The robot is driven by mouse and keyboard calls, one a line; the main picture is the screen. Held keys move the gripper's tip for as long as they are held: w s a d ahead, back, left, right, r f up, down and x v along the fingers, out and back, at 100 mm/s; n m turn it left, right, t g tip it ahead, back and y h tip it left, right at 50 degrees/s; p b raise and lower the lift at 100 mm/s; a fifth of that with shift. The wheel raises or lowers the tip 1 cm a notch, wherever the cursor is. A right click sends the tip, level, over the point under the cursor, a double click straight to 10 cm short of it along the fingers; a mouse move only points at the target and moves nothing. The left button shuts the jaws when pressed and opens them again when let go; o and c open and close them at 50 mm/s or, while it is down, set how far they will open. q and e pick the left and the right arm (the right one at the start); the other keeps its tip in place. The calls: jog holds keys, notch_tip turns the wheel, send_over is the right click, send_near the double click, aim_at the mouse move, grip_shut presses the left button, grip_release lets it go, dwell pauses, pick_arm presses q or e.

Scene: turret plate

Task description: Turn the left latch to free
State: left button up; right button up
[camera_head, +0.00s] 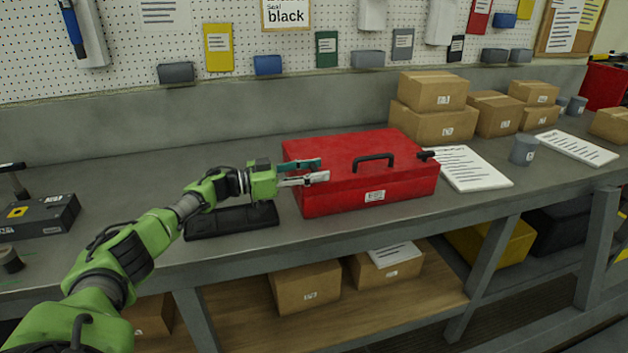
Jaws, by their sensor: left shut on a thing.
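A closed red case (340,192) with a dark top handle (375,160) sits on the grey workbench. Its right latch (427,155) is a small dark piece sticking out at the right front edge of the lid. My left gripper (322,170) reaches in from the left to the case's left front edge, and its fingers are around the left latch. The fingers hide the left latch, so its angle cannot be told. My right gripper is not in view.
A black pad (231,221) lies under my left wrist, left of the case. A paper sheet (468,168), a grey cup (524,150) and several cardboard boxes (432,122) stand to the right. A black box (40,216) is at the far left. The bench behind the pad is clear.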

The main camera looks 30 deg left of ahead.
pick_arm(q)
jog(key=shift+d+f+b, duration=0.1)
jog(key=shift+d+b, duration=0.05)
jog(key=shift+b, duration=0.15)
jog(key=shift+m+g+h, duration=0.3)
jog(key=o, duration=0.9)
jog(key=shift+o, duration=1.1)
jog(key=shift+d, duration=0.1)
jog(key=shift+s+a, duration=0.1)
jog(key=shift+a, duration=0.1)
jog(key=shift+s+a, duration=0.25)
jog(key=shift+a, duration=0.05)
jog(key=v, duration=1)
jog(key=shift+s, duration=0.45)
